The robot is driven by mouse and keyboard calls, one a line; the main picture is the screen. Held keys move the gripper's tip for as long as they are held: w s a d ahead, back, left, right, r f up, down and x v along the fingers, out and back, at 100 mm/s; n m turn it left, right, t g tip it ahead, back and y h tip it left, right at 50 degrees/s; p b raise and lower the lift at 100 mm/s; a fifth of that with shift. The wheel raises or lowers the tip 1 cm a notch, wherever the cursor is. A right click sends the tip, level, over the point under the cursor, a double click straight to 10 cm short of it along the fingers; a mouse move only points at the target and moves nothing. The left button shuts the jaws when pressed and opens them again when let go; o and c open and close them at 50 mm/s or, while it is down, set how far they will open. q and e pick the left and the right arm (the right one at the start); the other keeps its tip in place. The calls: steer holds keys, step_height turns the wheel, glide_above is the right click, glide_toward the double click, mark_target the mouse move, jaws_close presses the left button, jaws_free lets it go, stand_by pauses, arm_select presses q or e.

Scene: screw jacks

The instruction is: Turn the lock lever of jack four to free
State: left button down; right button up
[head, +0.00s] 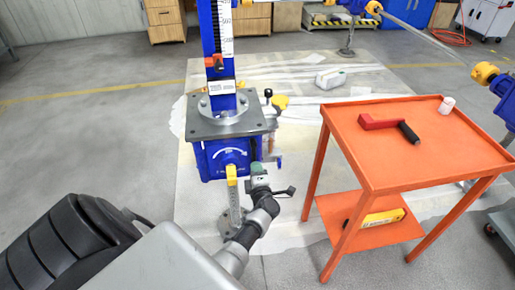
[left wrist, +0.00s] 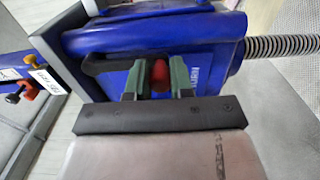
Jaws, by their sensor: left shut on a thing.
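The blue screw jack (head: 222,160) stands upright in the head view, with a grey top plate and a tall scaled column. My left gripper (head: 257,170) is at the right side of its blue housing. In the left wrist view the green-padded fingers of my left gripper (left wrist: 159,80) are shut on a small red lever end (left wrist: 160,73) in front of the housing (left wrist: 215,48). I cannot read a jack number or the lock setting. My right gripper is not in view.
An orange cart (head: 385,175) stands at the right, carrying a red crank with a black grip (head: 385,124) and a white cup (head: 446,104). A black-ball lever (head: 268,93) rises beside the jack plate. Open grey floor lies at the left.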

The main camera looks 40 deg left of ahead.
arm_select(q)
steer(key=c, duration=1)
jaws_free()
steer(key=p+v, duration=0.1)
steer(key=v, duration=1)
